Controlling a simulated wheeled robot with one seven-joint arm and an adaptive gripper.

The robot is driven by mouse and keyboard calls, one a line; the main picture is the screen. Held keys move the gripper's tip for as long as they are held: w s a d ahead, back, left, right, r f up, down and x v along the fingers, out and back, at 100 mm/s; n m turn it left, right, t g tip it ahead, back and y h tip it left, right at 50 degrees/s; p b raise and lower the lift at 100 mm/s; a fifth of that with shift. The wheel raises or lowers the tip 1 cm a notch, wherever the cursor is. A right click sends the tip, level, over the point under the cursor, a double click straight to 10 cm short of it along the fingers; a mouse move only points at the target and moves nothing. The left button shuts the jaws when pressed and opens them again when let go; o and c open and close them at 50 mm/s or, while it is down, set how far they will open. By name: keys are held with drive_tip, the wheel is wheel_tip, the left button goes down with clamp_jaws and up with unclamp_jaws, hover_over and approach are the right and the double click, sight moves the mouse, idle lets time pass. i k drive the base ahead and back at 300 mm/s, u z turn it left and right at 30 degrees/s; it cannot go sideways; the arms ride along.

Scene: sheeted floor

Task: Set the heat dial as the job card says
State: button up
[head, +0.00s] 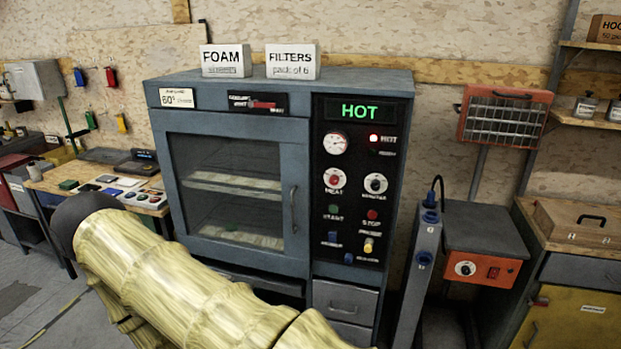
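The heat dial (335,180) is a round white and red knob on the black control panel (347,222) of a grey-blue oven cabinet (237,124). Its label reads "HEAT", but its exact setting is too small to read. A white card (178,98) at the cabinet's upper left shows "60°"; its smaller print is unclear. A green display (361,111) reads "HOT", and a red lamp (374,138) beside the round gauge (335,144) is lit. My yellow-sleeved arm crosses the lower left foreground. My gripper is not in view.
A second knob (375,184) sits right of the heat dial, with buttons below. The glass oven door (237,190) is closed. FOAM (225,61) and FILTERS (292,62) boxes stand on top. A grey post (417,270) and an orange-fronted unit (482,268) stand at the right.

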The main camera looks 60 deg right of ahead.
sight(335, 180)
drive_tip(key=z, duration=0.45)
drive_tip(key=i, duration=0.8)
drive_tip(key=z, duration=0.8)
